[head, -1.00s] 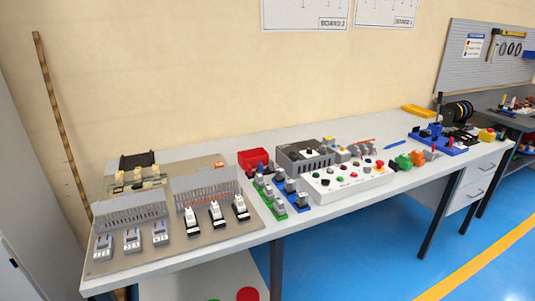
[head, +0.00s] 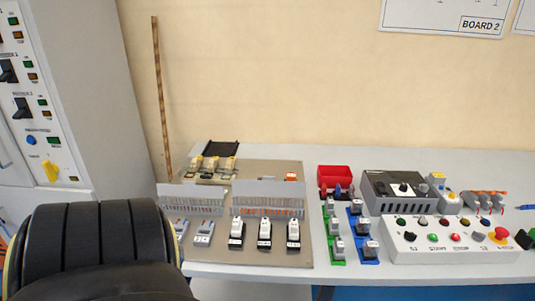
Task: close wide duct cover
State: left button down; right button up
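A beige mounting panel (head: 222,257) lies on the grey bench. Two slotted grey wiring ducts with upright light-grey flaps stand side by side on it, a left duct (head: 197,203) and a right duct (head: 268,203). Orange-red bits show through the right duct's slots. Both flaps look raised; I cannot tell for sure which duct is the wide one. Neither of my grippers is in view.
A large black ribbed shape (head: 95,245) close to the camera hides the panel's left end. A switch cabinet (head: 62,95) stands left. Black-and-white modules (head: 264,235) sit before the ducts. A red bin (head: 335,178), terminal blocks and a button box (head: 452,250) stand right.

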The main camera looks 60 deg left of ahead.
aim_at(268, 186)
jog(key=u, duration=0.65)
jog(key=i, duration=0.6)
jog(key=u, duration=0.75)
